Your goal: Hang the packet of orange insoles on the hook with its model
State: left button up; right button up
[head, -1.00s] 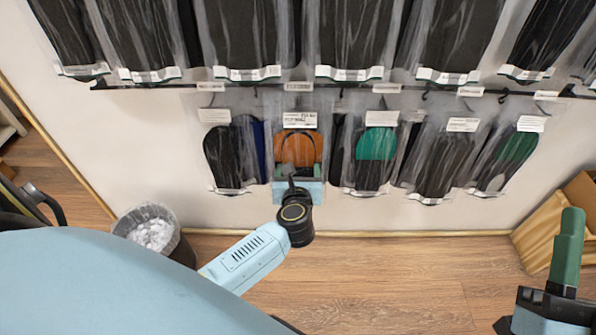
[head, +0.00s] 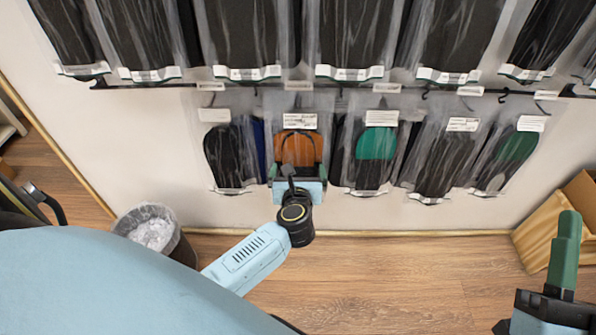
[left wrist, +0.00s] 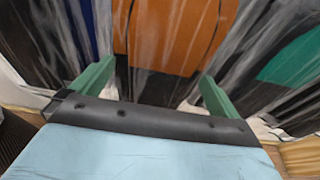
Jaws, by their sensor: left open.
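The packet of orange insoles (head: 298,148), in clear wrap with a white label, hangs upright in the lower row on the wall, below a rail tag. Its top is at the rail, but I cannot tell whether its hole is on the hook. My left gripper (head: 297,172) is in front of the packet's lower part. In the left wrist view its green fingers (left wrist: 154,86) stand wide apart, with the orange insole (left wrist: 172,35) ahead between them. The gripper hides the packet's bottom. My right gripper (head: 566,245) is at the lower right; only one green finger shows.
Neighbouring packets hang close: a black one (head: 224,155) to the left and a green-and-black one (head: 376,150) to the right. A row of large dark packets (head: 350,35) hangs above. A bin (head: 150,235) and a cardboard box (head: 560,225) stand on the floor.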

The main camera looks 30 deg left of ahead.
pick_arm(q)
jog(key=shift+s+d, duration=0.15)
jog(key=shift+s, duration=0.05)
jog(key=p+v, duration=0.4)
jog(key=v, duration=0.9)
pick_arm(e)
notch_tip(320, 180, down, 13)
jog(key=w+d+g+h, duration=0.1)
jog(key=g+h, duration=0.3)
jog(key=g, duration=0.5)
jog(key=shift+d+f+g, duration=0.2)
jog(key=shift+d+g, duration=0.2)
jog(key=shift+d, duration=0.2)
